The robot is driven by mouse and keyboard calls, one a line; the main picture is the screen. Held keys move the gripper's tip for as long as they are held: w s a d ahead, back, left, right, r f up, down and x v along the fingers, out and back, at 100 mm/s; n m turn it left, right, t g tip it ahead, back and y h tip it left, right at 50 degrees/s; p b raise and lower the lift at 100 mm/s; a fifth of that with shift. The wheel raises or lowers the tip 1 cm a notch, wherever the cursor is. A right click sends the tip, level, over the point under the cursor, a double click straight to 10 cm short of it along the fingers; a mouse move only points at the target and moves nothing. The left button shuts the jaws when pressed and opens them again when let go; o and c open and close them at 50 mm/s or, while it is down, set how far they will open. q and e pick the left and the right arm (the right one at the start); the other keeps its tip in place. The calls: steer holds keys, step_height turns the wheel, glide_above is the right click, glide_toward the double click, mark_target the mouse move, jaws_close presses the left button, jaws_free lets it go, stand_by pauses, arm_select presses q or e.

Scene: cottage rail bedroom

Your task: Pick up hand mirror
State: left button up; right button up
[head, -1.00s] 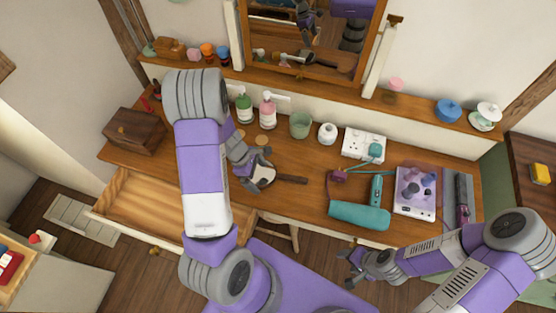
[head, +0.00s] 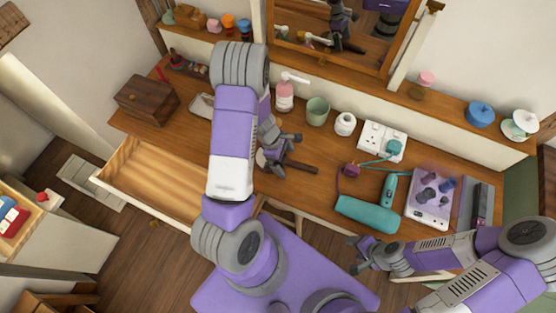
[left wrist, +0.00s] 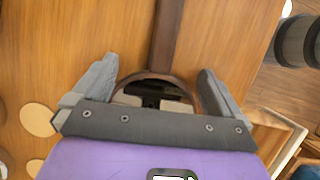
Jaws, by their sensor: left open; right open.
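The hand mirror lies on the wooden dressing table, with its dark brown handle (head: 303,168) pointing right. In the left wrist view its handle (left wrist: 166,40) runs up from the round brown frame. My left gripper (head: 280,152) is open over the mirror's round end and partly hides it in the head view. In the left wrist view the open fingers (left wrist: 156,84) stand on either side of the round frame, with gaps visible, and the gripper body covers the lower part of the mirror. My right gripper (head: 354,254) is open and empty in front of the table's right part.
A pink pump bottle (head: 284,97), green cup (head: 317,111) and white jar (head: 345,124) stand behind. An open drawer (head: 150,178) juts out at left.

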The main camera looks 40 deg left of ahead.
arm_select(q)
jaws_close()
stand_by(0.5)
